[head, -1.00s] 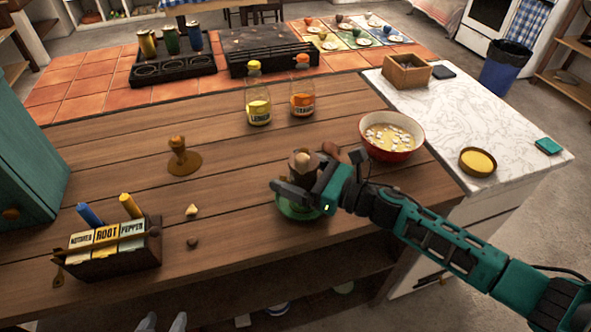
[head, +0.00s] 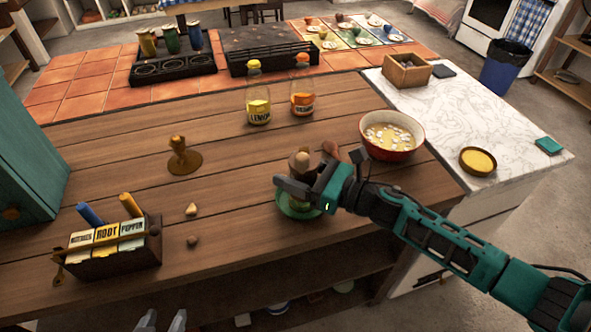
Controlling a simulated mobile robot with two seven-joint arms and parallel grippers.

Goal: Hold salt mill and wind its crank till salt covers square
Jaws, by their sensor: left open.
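The mill (head: 300,160), brown with a pale round knob on top, stands upright at a round green dish (head: 297,212) on the wooden counter. A brown piece, perhaps its crank handle (head: 330,150), shows to its right. My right gripper (head: 302,192) comes in from the right and is shut around the mill's body, hiding much of it. My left gripper (head: 162,321) shows only two grey fingertips at the bottom edge; they are apart with nothing between them, far from the mill. I cannot make out salt or tell which surface is the square.
A red-rimmed bowl (head: 391,153) stands right of the mill, and two bottles (head: 258,108) (head: 302,103) behind it. A wooden piece on a brown disc (head: 180,160) stands left. A spice box (head: 128,262) is at front left. Counter between box and mill is mostly clear, with two small lumps.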

